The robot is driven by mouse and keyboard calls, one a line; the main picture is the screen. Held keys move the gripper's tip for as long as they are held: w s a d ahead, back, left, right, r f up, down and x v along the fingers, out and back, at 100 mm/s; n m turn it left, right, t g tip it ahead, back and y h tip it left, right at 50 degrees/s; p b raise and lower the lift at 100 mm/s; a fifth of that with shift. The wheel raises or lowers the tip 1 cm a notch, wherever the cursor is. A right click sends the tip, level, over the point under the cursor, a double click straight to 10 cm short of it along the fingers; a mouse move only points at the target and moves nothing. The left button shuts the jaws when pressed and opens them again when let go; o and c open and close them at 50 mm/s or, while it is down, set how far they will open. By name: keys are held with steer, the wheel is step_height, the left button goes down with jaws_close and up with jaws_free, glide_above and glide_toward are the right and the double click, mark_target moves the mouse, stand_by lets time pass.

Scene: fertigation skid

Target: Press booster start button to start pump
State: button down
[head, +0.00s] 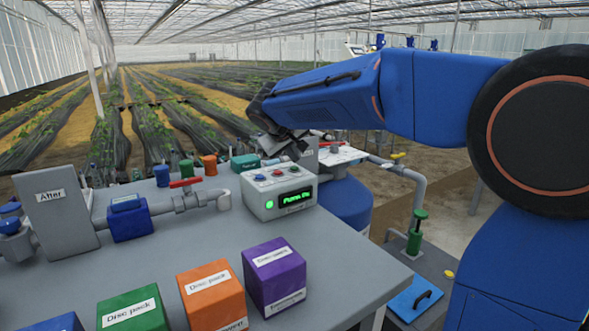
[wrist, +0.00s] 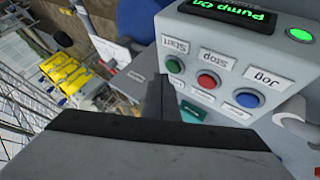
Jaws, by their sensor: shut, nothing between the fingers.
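The light grey control box (head: 262,203) stands at the far right of the grey bench. Its display (wrist: 234,12) reads "Pump On" in green, and a round green lamp (wrist: 299,35) beside it is lit. In the wrist view, the green Start button (wrist: 175,65), red Stop button (wrist: 208,80) and blue Jog button (wrist: 247,98) sit in a row with labels. My gripper (head: 294,150) is shut and empty above the box's back right corner. Its fingertips (wrist: 162,84) show just beside the green button; I cannot tell whether they touch it.
A purple block (head: 274,283), an orange block (head: 212,302) and a green block (head: 135,312) stand at the bench front.

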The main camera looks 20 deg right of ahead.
steer(key=shift+r, duration=0.1)
step_height(320, 180, up, 5)
steer(key=shift+f, duration=0.1)
stand_by(0.7)
stand_by(0.5)
